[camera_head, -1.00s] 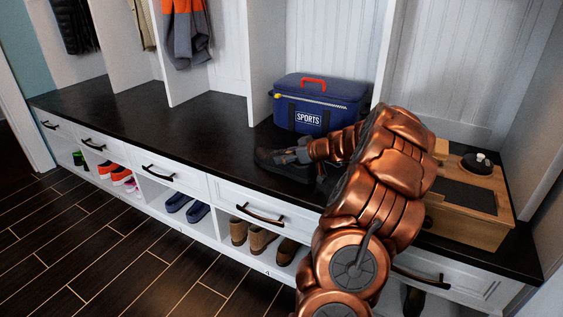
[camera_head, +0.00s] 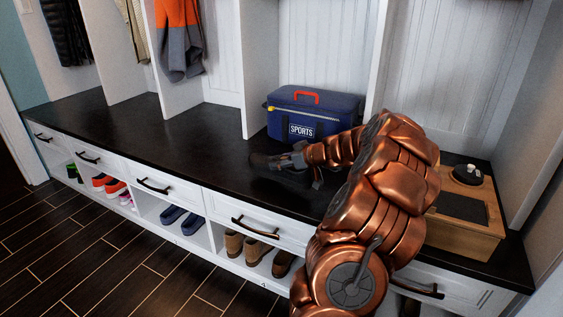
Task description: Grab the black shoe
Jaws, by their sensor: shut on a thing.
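The black shoe (camera_head: 262,161) is on or just over the dark bench top, in front of the blue sports bag. It is dark against the dark bench, and much of it is hidden behind my gripper. My gripper (camera_head: 279,161) reaches in from the right, points left and is shut on the shoe. I cannot tell whether the shoe is clear of the bench.
The blue sports bag (camera_head: 311,117) stands just behind my gripper. A wooden box (camera_head: 466,222) sits at the right end of the bench top (camera_head: 160,135). The left of the bench is clear. Pairs of shoes, such as brown ones (camera_head: 247,247), fill cubbies below.

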